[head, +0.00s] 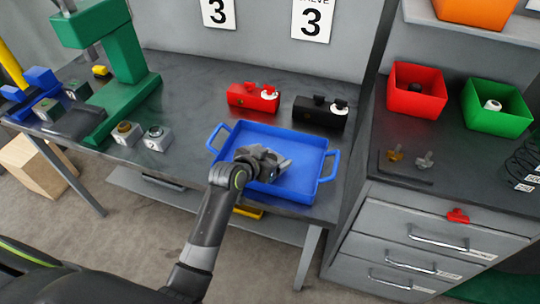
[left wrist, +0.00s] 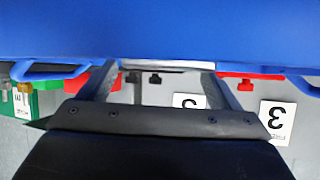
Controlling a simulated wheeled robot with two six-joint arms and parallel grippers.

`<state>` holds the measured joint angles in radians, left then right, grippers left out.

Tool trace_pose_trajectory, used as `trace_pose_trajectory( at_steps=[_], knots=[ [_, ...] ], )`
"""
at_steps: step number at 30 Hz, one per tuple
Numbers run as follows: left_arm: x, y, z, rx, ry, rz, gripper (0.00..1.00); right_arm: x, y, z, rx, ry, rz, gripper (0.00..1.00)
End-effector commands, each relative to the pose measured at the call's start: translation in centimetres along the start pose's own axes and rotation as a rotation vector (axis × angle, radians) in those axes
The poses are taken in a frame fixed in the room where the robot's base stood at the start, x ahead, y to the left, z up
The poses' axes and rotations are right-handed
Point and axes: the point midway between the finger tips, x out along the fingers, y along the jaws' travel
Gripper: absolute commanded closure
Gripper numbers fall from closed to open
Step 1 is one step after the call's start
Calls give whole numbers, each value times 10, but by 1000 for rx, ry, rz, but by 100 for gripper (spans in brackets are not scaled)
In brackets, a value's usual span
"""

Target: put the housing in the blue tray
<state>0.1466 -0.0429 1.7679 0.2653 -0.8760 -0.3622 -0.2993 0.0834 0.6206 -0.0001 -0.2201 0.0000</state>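The blue tray (head: 327,178) lies on the workbench in the head view, and its blue fills the top of the left wrist view (left wrist: 160,28). My left gripper (head: 278,170) is low over the tray's middle. In the left wrist view its fingers (left wrist: 162,70) stand well apart. A pale grey strip spans the gap near the fingertips; I cannot tell whether it is a held housing or background. Two grey blocks with round tops, one brass-coloured (head: 125,133) and one grey (head: 157,138), stand left of the tray. I cannot tell which thing is the housing.
A red box (head: 240,95) and a black box (head: 318,113) stand behind the tray. A green press (head: 125,65) is at the left. A red bin (head: 405,100) and a green bin (head: 490,115) stand on the drawer cabinet at the right.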

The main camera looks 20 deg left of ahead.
Motion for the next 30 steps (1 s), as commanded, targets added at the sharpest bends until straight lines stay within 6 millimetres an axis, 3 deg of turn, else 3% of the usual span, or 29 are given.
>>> trace_pose_trajectory(
  at_steps=[14,30],
  knots=[
    [-9,0,-2,1,2,-1,11,0,-6,0,3,-1,-6,80],
    [-94,0,-2,2,1,-1,11,9,-6,2,3,-1,-6,80]
  ],
)
